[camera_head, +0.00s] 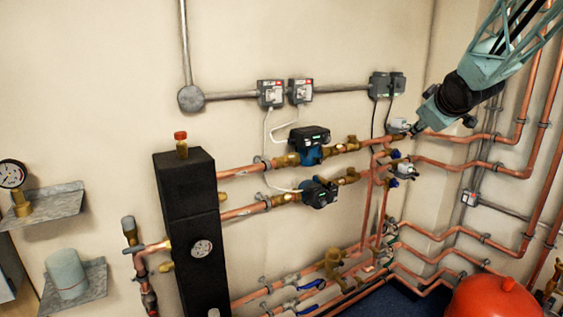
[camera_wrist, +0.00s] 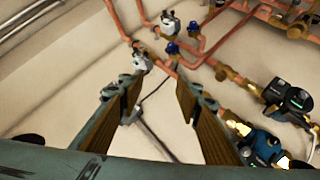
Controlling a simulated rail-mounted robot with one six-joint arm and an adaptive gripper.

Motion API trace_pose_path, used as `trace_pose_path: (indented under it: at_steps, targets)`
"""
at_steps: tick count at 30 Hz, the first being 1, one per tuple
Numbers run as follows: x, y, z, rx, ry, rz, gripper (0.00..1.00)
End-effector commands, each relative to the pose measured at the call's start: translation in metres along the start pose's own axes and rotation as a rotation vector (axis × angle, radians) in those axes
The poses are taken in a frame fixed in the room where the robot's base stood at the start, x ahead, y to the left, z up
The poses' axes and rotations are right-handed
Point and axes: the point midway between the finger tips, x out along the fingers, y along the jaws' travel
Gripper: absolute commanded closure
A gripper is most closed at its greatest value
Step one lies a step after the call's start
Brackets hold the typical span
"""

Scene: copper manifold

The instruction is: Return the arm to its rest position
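My arm reaches in from the top right of the head view. My gripper (camera_head: 417,128) is close to a white valve actuator (camera_head: 397,125) at the right end of the upper copper pipe. Whether they touch cannot be told. In the wrist view, the two brown-padded fingers of my gripper (camera_wrist: 158,88) stand apart with nothing held between them. The white actuator (camera_wrist: 140,62) shows beyond the left fingertip, and copper pipe runs beyond the gap. The finger tips are small and partly hidden in the head view.
Two pumps, upper (camera_head: 309,143) and lower (camera_head: 318,191), sit on the copper pipes left of my gripper. Grey switch boxes (camera_head: 380,85) are on the wall beside it. Copper risers (camera_head: 540,130) run behind my arm. A red vessel (camera_head: 492,298) stands below.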

Motion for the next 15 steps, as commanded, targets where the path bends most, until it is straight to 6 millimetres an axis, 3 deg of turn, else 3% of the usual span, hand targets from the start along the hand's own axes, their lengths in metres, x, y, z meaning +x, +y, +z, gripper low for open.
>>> trace_pose_path:
  at_steps: [15]
  targets:
    - [-0.115,-0.052,0.017,0.147,-0.14,-0.051,0.69]
